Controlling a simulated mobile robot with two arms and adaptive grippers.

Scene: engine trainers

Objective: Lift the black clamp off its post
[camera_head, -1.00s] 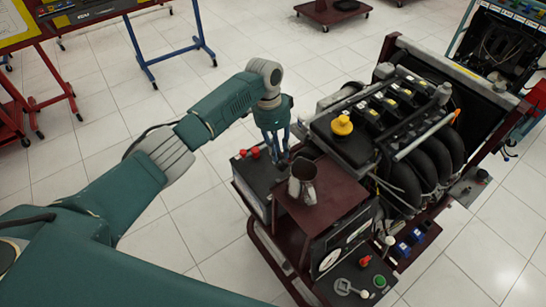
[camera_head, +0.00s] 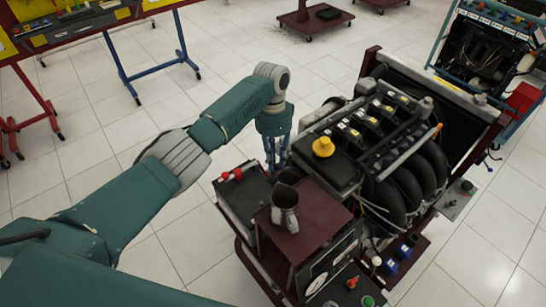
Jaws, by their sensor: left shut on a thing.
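My left gripper (camera_head: 277,158) points down over the far right end of the black battery (camera_head: 243,200), between it and the engine. Its fingers are shut on the black clamp, which is small and dark there and mostly hidden by the fingers and a metal cup. I cannot tell how far the clamp is from its post. A red clamp (camera_head: 232,174) sits on the battery's other, left side. My right gripper is not in view.
A metal cup (camera_head: 285,212) stands on a dark red plate (camera_head: 313,228) close to the gripper. The engine with its yellow cap (camera_head: 323,146) is just right of it. Open tiled floor (camera_head: 165,235) lies to the left.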

